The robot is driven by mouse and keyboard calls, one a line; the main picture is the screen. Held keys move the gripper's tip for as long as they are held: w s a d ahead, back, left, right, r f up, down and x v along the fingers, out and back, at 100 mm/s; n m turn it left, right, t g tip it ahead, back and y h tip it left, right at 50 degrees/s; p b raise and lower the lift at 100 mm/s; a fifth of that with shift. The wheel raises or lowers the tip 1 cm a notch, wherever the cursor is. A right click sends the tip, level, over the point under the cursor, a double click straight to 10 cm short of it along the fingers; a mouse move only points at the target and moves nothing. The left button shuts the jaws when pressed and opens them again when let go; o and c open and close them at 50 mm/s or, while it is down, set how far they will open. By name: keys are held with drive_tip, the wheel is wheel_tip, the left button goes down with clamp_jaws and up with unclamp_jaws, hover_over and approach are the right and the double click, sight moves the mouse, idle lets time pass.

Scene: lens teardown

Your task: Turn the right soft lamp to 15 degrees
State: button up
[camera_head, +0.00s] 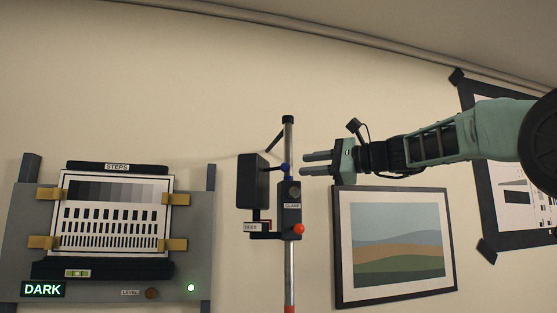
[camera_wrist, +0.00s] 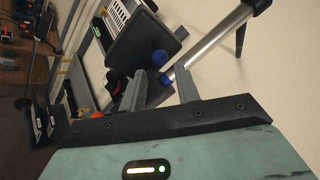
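A black box-shaped lamp head (camera_head: 252,182) is on the left side of an upright metal pole (camera_head: 289,265). My gripper (camera_head: 304,164) points left, just right of the pole near the knob's height. Its two fingers are apart with nothing seen held between them. I cannot tell the lamp's angle.
A black clamp block (camera_head: 290,212) with an orange-red knob (camera_head: 298,229) is on the pole below the lamp. A grey board with a test chart (camera_head: 115,212) and a "DARK" display (camera_head: 43,289) is at left. A framed picture (camera_head: 396,245) hangs below my arm.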

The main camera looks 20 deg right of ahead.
sight(278, 168)
drive_tip(key=p+x, duration=0.3)
drive_tip(key=x, duration=0.5)
drive_tip(key=shift+r+p, duration=0.15)
drive_tip(key=shift+p, duration=0.15)
drive_tip(key=shift+w+a, duration=0.45)
drive_tip(key=shift+c, duration=0.3)
clamp_jaws()
